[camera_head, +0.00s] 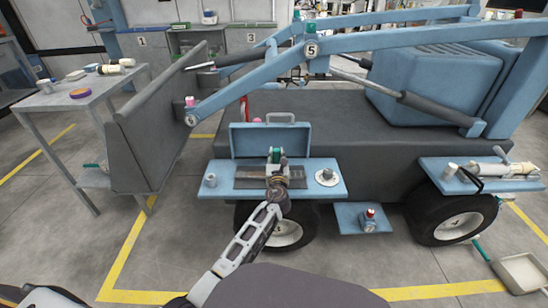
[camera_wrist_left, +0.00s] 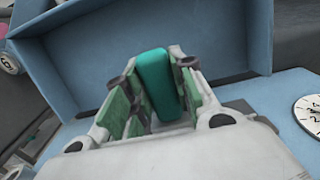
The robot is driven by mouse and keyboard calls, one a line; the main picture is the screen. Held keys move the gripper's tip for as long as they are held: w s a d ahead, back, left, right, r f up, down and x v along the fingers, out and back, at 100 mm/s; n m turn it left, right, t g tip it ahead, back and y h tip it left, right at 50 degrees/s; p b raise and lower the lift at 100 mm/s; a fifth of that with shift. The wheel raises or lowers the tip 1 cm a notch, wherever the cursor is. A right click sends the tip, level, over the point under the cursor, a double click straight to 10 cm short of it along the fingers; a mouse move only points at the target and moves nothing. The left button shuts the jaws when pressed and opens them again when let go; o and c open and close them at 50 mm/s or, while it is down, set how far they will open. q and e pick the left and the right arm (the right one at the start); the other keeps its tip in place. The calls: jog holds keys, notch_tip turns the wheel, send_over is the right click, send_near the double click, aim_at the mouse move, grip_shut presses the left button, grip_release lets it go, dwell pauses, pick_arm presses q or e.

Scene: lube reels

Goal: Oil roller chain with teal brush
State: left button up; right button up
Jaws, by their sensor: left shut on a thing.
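My left gripper (camera_head: 275,157) is above the blue side shelf (camera_head: 220,191) of the machine. It is shut on the teal brush (camera_wrist_left: 157,84), whose teal block shows between the finger pads in the left wrist view. The brush's lower end and bristles are hidden. A dark strip (camera_head: 252,183), which looks like the roller chain, lies on the shelf under and around the gripper; the arm covers its middle. I cannot tell whether the brush touches it. My right gripper is not in view.
A blue open box lid (camera_head: 246,140) stands close behind the gripper. A small metal cup (camera_head: 211,180) is left on the shelf, and a white round dial (camera_head: 326,178) is right. A grey cart (camera_head: 55,98) stands at the far left.

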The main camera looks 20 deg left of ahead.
pick_arm(q)
jog(key=shift+d+f, duration=0.1)
jog(key=shift+d, duration=0.3)
jog(key=shift+w+d, duration=0.15)
jog(key=shift+d, duration=0.1)
jog(key=shift+w+d, duration=0.15)
jog(key=shift+d, duration=0.4)
jog(key=shift+w+d, duration=0.15)
jog(key=shift+d, duration=0.35)
jog(key=shift+d, duration=0.15)
